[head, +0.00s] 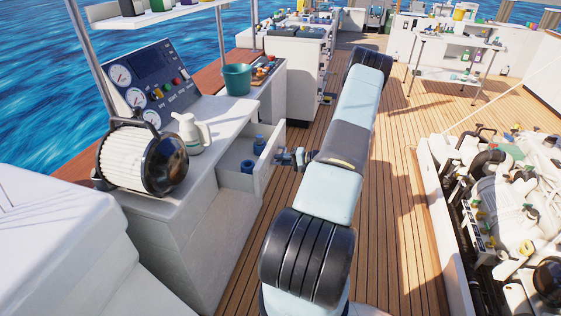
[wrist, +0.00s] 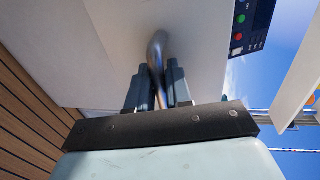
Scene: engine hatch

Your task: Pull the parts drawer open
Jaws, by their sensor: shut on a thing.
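The parts drawer (head: 266,172) stands pulled out from the white counter in the head view, with blue parts (head: 247,166) visible inside. Its pale front fills much of the wrist view (wrist: 110,50). My gripper (head: 292,157) is at the outer face of the drawer front. In the wrist view my gripper (wrist: 157,88) is shut on the curved metal drawer handle (wrist: 156,50), which runs between the two fingers. The drawer's far inner end is out of sight inside the counter.
The counter (head: 190,165) carries a white jug (head: 191,133), a ribbed drum-like part (head: 130,160) and a gauge panel (head: 150,85). A green bucket (head: 237,79) stands behind. Open engine machinery (head: 510,195) lies at right. Wooden deck (head: 400,170) between is clear.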

